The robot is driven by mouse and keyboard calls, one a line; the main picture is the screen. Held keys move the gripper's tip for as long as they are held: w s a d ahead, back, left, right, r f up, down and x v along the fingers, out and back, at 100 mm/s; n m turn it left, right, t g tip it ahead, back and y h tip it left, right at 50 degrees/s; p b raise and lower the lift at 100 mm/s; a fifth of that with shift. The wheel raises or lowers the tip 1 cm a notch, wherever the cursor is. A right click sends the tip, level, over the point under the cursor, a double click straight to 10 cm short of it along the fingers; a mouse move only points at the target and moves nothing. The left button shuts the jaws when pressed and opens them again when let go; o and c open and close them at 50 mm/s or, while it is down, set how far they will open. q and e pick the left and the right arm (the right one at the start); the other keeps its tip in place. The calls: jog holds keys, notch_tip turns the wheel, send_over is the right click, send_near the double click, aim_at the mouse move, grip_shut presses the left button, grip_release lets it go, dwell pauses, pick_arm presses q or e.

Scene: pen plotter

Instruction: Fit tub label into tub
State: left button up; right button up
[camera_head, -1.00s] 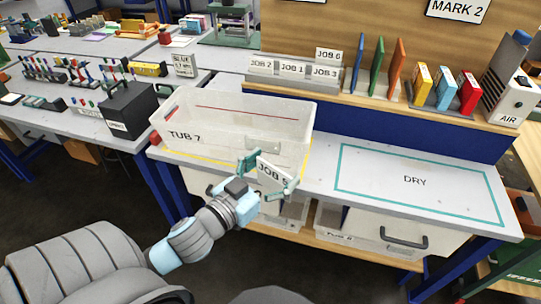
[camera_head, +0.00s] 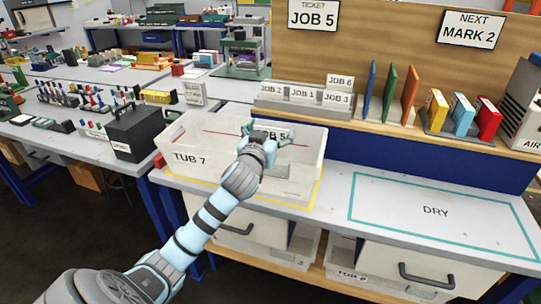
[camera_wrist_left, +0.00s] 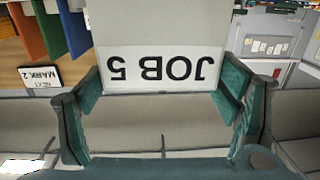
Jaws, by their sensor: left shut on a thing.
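The tub (camera_head: 195,164) is a translucent white bin marked TUB 7, standing on the bench inside a yellow outline. The tub label (camera_head: 273,133) is a white card reading JOB 5. My left gripper (camera_head: 265,137) is shut on the card and holds it over the tub, near its far side. In the left wrist view the card (camera_wrist_left: 160,70) stands between the two green fingers (camera_wrist_left: 160,110), its lettering upside down. The arm hides part of the tub's inside, and I cannot tell whether the card touches the tub. My right gripper is not in view.
A holder (camera_head: 300,103) with cards JOB 2, JOB 1, JOB 3 and JOB 6 stands behind the tub. Coloured boards (camera_head: 389,92) and small boxes (camera_head: 461,112) line the shelf. The teal DRY area (camera_head: 436,211) is empty. A black box (camera_head: 136,134) stands left.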

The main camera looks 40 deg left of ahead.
pick_arm(q)
notch_tip(320, 180, down, 2)
jog(key=shift+f+b, duration=0.25)
jog(key=shift+b, duration=0.1)
jog(key=f+b, duration=0.1)
jog(key=f, duration=0.3)
jog(key=shift+s+f, duration=0.2)
jog(key=shift+c, duration=1.4)
jog(key=shift+w+f, duration=0.25)
jog(key=o, duration=1.2)
jog(key=shift+s+r, duration=0.1)
jog(key=shift+r, duration=0.05)
